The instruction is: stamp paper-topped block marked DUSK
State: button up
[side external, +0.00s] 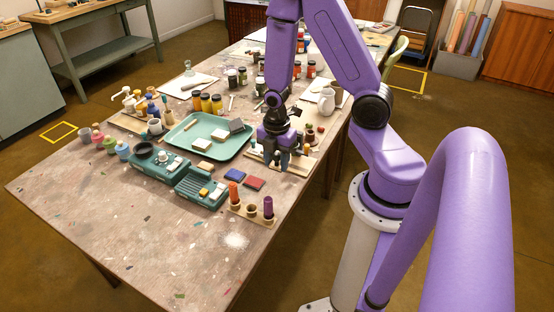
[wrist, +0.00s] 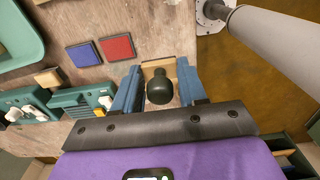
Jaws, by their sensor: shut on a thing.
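My gripper (side external: 287,160) is low over the wooden rack (side external: 308,164) at the table's right edge. In the wrist view its blue fingers (wrist: 158,92) are shut on a dark round-knobbed handle (wrist: 159,87), with pale wood just beyond it. Whether the handle is clear of the rack, I cannot tell. The teal tray (side external: 178,147) holds pale-topped blocks (side external: 202,144), another pale block (side external: 219,135) and a grey one (side external: 237,126). No DUSK marking is legible. A blue pad (side external: 235,175) and a red pad (side external: 254,183) lie flat; the wrist view shows the blue pad (wrist: 83,55) and red pad (wrist: 117,47) too.
Green boxy devices (side external: 158,165) stand left of the pads. A wooden holder (side external: 250,212) with orange and purple sticks stands in front of the pads. Jars (side external: 206,103) and a white jug (side external: 326,101) stand farther back. The table's front left (side external: 110,225) is mostly free.

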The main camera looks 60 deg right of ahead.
send_over(254, 181)
jog(key=f, duration=0.2)
jog(key=shift+f, duration=2.95)
jog(key=shift+f, duration=0.55)
notch_tip(254, 181, up, 7)
dwell(1.0)
jog(key=w+d+r, duration=0.2)
jog(key=d, duration=1.3)
jog(key=shift+s+f, duration=0.15)
jog(key=shift+f, duration=1.3)
jog(key=shift+s+f, duration=0.15)
jog(key=shift+f, duration=1.25)
